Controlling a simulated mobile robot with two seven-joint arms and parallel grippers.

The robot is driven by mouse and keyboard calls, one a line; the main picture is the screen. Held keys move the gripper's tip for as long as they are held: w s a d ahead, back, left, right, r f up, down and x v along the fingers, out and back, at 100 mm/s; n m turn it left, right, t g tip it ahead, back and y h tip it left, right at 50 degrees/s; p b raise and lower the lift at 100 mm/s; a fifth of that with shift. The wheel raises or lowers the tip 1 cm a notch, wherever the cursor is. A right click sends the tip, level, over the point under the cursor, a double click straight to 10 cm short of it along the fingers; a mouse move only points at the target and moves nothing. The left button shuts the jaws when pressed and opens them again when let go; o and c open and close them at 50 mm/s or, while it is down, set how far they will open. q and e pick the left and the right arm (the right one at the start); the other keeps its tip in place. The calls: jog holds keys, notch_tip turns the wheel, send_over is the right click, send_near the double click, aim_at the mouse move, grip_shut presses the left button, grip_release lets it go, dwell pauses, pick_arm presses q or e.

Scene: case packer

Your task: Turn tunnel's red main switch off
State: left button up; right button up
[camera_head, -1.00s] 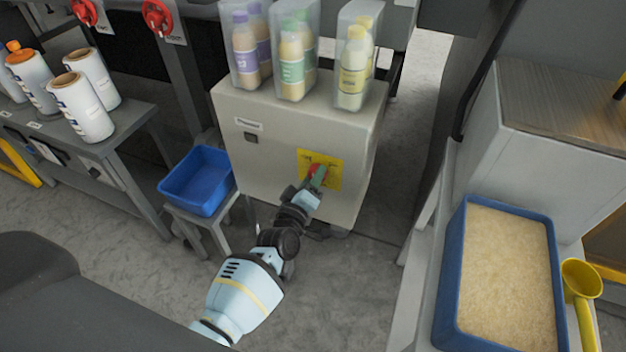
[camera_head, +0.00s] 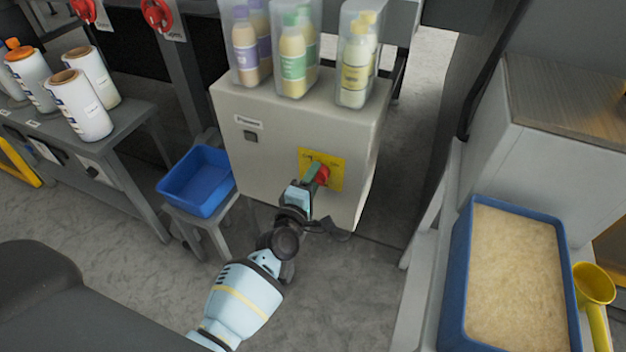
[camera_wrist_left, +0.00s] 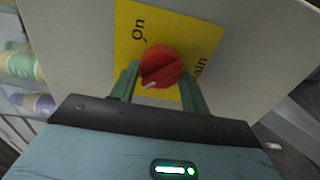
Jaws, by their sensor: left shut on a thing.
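The red main switch (camera_head: 323,175) is a round knob on a yellow plate (camera_head: 335,161) on the front of a pale cabinet (camera_head: 275,150). My left gripper (camera_head: 316,172) is at the knob. In the left wrist view the knob (camera_wrist_left: 161,66) sits between the two green fingers of my left gripper (camera_wrist_left: 160,82), which are shut on it. A white mark on the knob points to the lower left there, away from the word "On". Part of the other lettering is hidden by a finger. My right gripper is not in view.
Clear bins with bottles (camera_head: 295,50) stand on top of the cabinet. A blue bin (camera_head: 198,181) on a small stand is left of it. A blue-rimmed tray (camera_head: 455,285) and yellow scoop (camera_head: 594,284) are at the right. Two other red switches (camera_head: 157,14) are at the upper left.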

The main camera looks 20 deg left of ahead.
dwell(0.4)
pick_arm(q)
jog(key=o, duration=1)
jog(key=shift+s, duration=0.1)
jog(key=shift+s+a+p, duration=0.1)
jog(key=shift+s+p, duration=0.25)
jog(key=shift+s, duration=3.45)
